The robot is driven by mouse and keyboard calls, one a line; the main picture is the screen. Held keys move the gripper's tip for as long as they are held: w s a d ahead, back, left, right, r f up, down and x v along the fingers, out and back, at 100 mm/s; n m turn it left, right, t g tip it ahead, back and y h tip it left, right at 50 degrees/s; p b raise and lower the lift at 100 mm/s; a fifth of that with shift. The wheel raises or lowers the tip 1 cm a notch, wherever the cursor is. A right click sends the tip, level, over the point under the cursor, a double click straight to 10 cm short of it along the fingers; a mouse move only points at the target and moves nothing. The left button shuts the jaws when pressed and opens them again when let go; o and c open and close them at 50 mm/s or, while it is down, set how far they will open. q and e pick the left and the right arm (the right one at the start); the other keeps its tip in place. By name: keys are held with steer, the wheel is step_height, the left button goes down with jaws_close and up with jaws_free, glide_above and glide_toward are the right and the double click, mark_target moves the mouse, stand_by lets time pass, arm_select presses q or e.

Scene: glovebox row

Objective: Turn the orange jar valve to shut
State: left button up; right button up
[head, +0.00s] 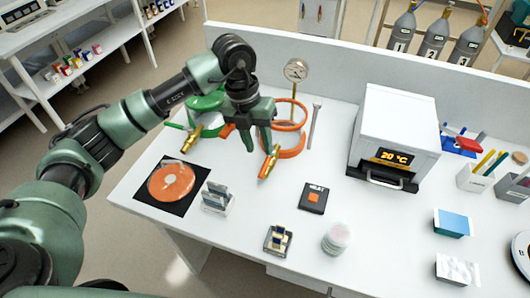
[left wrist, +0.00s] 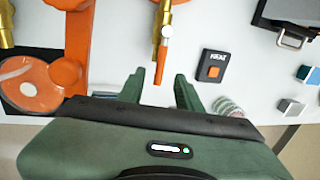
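The orange jar (head: 291,143) stands at the back of the bench, its orange rim and base showing. Its brass valve (head: 273,157) points to the front; the orange lever (head: 265,172) lies roughly in line with the brass. In the left wrist view the lever (left wrist: 163,55) points down the picture, towards the gap between my fingers. My left gripper (head: 258,143) is open and empty, above and just left of the valve in the head view. In the left wrist view its fingers (left wrist: 159,90) are apart on either side of the lever's line, with no contact visible. My right gripper is out of view.
A green jar (head: 207,103) with a brass valve (head: 190,141) stands left, partly behind my arm. A gauge (head: 296,70) rises behind the orange jar. An orange disc (head: 171,181), a rack (head: 217,198) and a HEAT box (head: 313,198) lie in front. A white oven (head: 395,130) stands right.

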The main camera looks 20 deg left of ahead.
mark_target(264, 165)
arm_select(q)
steer(key=f, duration=0.3)
steer(key=d+f+p, duration=0.1)
steer(key=f, duration=0.1)
steer(key=shift+d+f, duration=0.15)
steer(key=shift+f, duration=0.25)
steer(key=shift+s, duration=0.1)
jaws_close()
steer(key=shift+r, duration=0.1)
stand_by(0.8)
